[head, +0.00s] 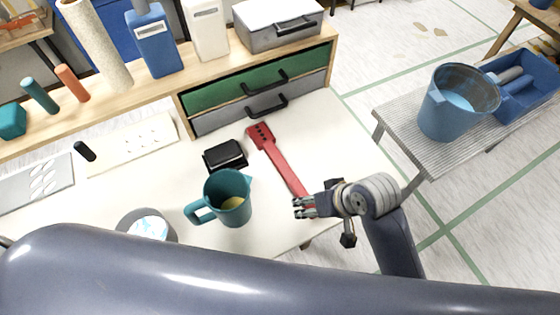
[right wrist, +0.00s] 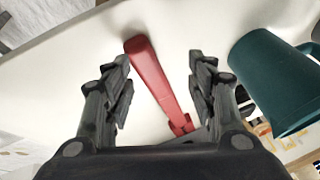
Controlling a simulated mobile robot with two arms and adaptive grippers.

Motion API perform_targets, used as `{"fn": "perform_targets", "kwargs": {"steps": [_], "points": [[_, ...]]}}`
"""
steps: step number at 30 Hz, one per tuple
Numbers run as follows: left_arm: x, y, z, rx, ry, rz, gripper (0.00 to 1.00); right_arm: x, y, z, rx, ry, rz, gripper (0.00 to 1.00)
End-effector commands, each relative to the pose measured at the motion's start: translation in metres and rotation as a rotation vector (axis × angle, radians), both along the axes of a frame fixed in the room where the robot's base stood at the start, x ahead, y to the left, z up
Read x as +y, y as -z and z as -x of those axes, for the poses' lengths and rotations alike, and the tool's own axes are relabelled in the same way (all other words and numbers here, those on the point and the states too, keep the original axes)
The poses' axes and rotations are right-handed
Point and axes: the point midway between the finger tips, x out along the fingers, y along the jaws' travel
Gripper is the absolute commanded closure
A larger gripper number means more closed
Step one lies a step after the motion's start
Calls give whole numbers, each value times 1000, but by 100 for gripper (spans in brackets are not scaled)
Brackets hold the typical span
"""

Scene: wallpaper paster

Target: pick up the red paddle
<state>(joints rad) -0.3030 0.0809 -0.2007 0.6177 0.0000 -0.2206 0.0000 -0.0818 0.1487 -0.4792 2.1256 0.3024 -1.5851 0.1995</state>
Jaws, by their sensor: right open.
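The red paddle (head: 281,164) lies flat on the white table, its slotted head toward the drawers and its handle toward my right gripper. My right gripper (head: 304,207) is at the handle end of the paddle in the head view and hides the tip there. In the right wrist view the open fingers of my right gripper (right wrist: 163,75) stand on both sides of the red paddle (right wrist: 150,72), with a gap on each side. The fingers do not grip it. My left gripper is not in view.
A teal pitcher (head: 229,196) stands left of the paddle, also close by in the right wrist view (right wrist: 275,80). A black box (head: 225,156) lies near the paddle head. A drawer unit (head: 262,93) stands behind. A side table (head: 420,145) holds a blue bucket (head: 452,110).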

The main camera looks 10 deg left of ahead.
Motion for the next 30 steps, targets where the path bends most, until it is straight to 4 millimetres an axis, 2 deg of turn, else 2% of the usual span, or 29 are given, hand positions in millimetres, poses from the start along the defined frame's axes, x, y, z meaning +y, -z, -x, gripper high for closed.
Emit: {"fn": "perform_targets", "kwargs": {"steps": [3, 6, 12, 17, 24, 30], "points": [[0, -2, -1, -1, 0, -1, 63, 31, -19, -11, 7, -83, -15, 48], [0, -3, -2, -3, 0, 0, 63, 51, -29, -17, 26, -147, -9, 48], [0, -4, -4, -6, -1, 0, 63, 75, -45, -24, 72, -256, 59, 48], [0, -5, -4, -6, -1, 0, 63, 76, -53, -32, 107, -310, 160, 48], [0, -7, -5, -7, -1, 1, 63, 57, -65, -51, 152, -320, 330, 48], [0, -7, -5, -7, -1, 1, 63, 44, -70, -60, 171, -304, 404, 48]]}}
